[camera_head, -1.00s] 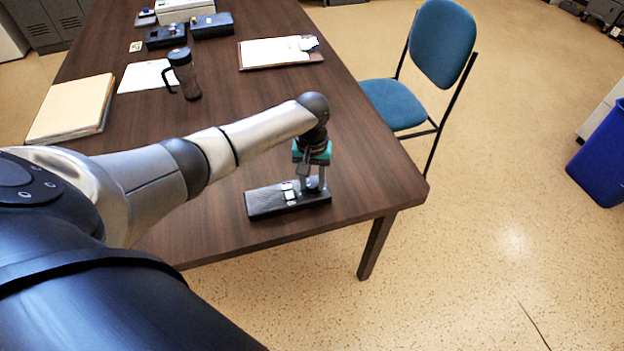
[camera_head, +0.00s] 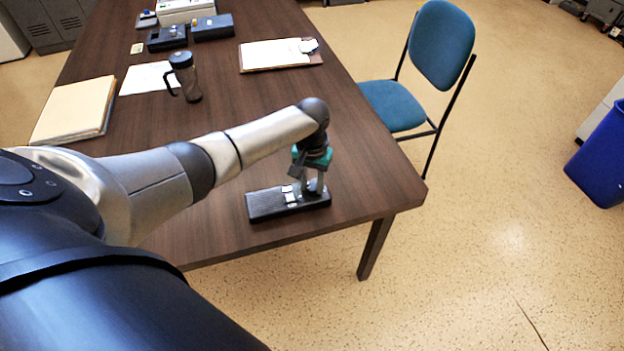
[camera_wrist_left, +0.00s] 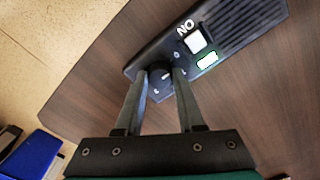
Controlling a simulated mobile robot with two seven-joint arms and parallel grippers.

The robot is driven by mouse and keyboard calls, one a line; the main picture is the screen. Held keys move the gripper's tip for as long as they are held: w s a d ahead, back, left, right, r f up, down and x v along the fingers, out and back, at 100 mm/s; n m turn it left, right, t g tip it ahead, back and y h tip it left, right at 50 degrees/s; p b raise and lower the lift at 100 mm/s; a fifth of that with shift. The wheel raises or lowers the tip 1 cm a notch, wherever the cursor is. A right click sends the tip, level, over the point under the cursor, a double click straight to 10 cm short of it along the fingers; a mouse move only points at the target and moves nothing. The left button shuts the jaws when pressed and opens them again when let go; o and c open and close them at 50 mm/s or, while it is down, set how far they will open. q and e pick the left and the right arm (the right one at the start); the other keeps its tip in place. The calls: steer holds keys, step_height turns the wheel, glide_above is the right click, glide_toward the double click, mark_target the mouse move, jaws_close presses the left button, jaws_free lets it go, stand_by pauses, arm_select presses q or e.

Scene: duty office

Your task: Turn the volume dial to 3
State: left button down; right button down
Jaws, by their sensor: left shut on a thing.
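The black device (camera_head: 268,204) lies flat on the desk near its front right corner. In the left wrist view the device (camera_wrist_left: 232,38) shows a speaker grille, a white switch, a small light-coloured label and a round black volume dial (camera_wrist_left: 162,77) with number marks around it. My left gripper (camera_head: 314,190) points down over the device's right end. In the wrist view its two fingers (camera_wrist_left: 160,84) are shut on the dial, one on each side. The fingers hide some of the numbers, and I cannot tell the setting. My right gripper is not in view.
On the wooden desk (camera_head: 240,130) stand a dark mug (camera_head: 186,76), a stack of folders (camera_head: 75,110), a clipboard (camera_head: 275,54) and several devices at the back. A blue chair (camera_head: 395,104) stands at the right edge. A blue bin (camera_head: 600,160) is far right.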

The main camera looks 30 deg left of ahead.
arm_select(q)
steer(key=m+p, duration=0.1)
steer(key=m, duration=0.1)
steer(key=shift+r+m, duration=0.15)
steer(key=shift+m, duration=0.25)
steer(key=m+p, duration=0.1)
steer(key=m, duration=0.1)
steer(key=shift+m, duration=0.3)
steer(key=m, duration=0.3)
steer(key=shift+m+p, duration=0.3)
steer(key=shift+p, duration=0.1)
steer(key=m, duration=0.3)
steer(key=shift+w+m, duration=0.1)
steer(key=shift+m, duration=0.2)
steer(key=m, duration=0.3)
steer(key=shift+m, duration=0.4)
steer(key=m, duration=0.3)
steer(key=shift+m, duration=0.3)
steer(key=m, duration=0.3)
steer(key=shift+b, duration=0.35)
steer(key=shift+m+b, duration=0.3)
steer(key=shift+m, duration=1.8)
